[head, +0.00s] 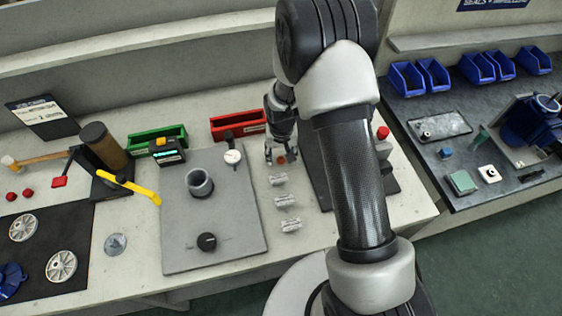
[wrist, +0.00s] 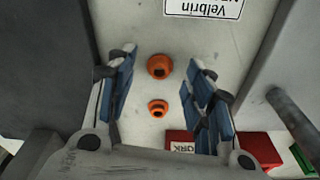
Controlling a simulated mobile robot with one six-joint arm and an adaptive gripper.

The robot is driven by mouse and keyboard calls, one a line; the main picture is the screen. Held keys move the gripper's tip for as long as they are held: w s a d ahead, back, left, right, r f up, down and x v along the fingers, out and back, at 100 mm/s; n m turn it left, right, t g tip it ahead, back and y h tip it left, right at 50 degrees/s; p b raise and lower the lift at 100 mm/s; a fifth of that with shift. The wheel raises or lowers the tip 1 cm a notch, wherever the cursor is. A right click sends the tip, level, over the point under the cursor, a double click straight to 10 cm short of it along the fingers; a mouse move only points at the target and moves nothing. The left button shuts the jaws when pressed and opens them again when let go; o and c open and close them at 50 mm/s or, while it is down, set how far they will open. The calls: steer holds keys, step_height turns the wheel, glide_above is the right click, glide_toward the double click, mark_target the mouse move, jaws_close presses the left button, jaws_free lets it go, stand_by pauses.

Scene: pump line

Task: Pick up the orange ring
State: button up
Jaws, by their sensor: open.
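Two orange ring-like pieces with dark centres show in the wrist view on a pale surface: a larger orange ring (wrist: 159,66) and a smaller orange ring (wrist: 158,108). I cannot tell which one the task means. My gripper (wrist: 160,82) is open, its blue-padded fingers left and right of both pieces in the picture, apart from them. In the head view my gripper (head: 280,152) points down at the table, with a small orange spot (head: 281,159) at its fingertips. The rest is hidden by my gripper and arm there.
Left of my gripper is a grey plate (head: 185,250) with a cup and knob. Several small metallic blocks (head: 287,201) lie in front. A red bin (head: 237,127) and a green bin (head: 150,138) stand behind. A dark board (head: 318,180) lies to the right.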

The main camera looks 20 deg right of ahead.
mark_target(281, 162)
steer(key=shift+f, duration=0.45)
steer(key=shift+r, duration=0.1)
steer(key=shift+c, duration=0.6)
steer(key=c, duration=0.7)
steer(key=shift+r, duration=0.1)
step_height(281, 162, up, 20)
steer(key=p, duration=0.5)
steer(key=shift+p, duration=0.35)
